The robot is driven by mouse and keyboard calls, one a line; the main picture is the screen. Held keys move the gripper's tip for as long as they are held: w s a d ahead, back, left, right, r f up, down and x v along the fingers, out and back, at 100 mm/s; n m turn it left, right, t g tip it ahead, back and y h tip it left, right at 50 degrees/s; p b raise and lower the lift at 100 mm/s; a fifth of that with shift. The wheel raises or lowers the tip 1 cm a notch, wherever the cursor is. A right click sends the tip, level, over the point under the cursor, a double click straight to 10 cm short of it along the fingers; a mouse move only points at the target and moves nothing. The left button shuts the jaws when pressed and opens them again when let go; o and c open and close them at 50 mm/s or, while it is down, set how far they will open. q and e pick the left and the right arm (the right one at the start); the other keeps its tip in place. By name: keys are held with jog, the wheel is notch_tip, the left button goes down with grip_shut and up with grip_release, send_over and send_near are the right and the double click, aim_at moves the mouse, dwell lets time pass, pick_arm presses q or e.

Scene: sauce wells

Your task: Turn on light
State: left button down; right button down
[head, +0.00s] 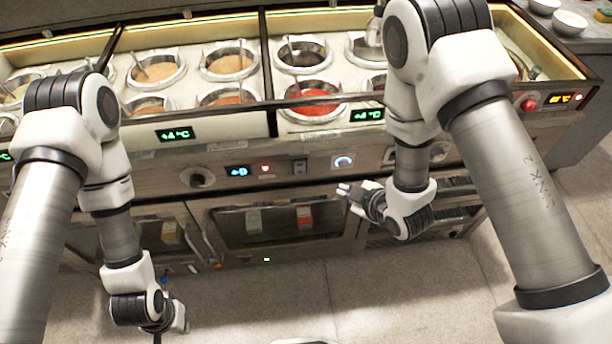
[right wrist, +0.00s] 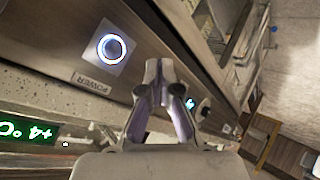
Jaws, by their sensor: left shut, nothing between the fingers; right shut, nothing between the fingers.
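A round power button (head: 343,161) with a glowing bluish-white ring is on the counter's front panel. It also shows in the right wrist view (right wrist: 112,49), beside a "POWER" label. A dark rocker switch (head: 299,166) is to its left; I cannot tell its position or which control works the light. My right gripper (head: 343,190) is shut and empty, just below the power button in the head view. In the right wrist view its fingertips (right wrist: 163,88) are apart from the button. My left gripper (head: 181,322) is shut and empty, low over the floor at left.
Sauce wells with utensils (head: 228,61) line the counter top. The panel also has a knob (head: 197,177), a blue display (head: 237,171) and a red button (head: 528,105) at the right end. Glass-fronted doors (head: 280,221) are below. The floor (head: 370,295) in front is clear.

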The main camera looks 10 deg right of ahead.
jog(key=s+n+y+b, duration=0.1)
jog(key=n+y+b, duration=0.1)
jog(key=n+b, duration=0.2)
jog(key=s+f+n+t+y+b, duration=0.1)
jog(key=s+n+y+b, duration=0.1)
jog(key=n+b, duration=0.3)
jog(key=s+n+t+y+b, duration=0.1)
jog(key=n+y+b, duration=0.3)
jog(key=b, duration=0.5)
jog(key=shift+s+a+f+n, duration=0.3)
jog(key=shift+a+f, duration=0.05)
jog(key=shift+a, duration=0.05)
jog(key=shift+r, duration=0.1)
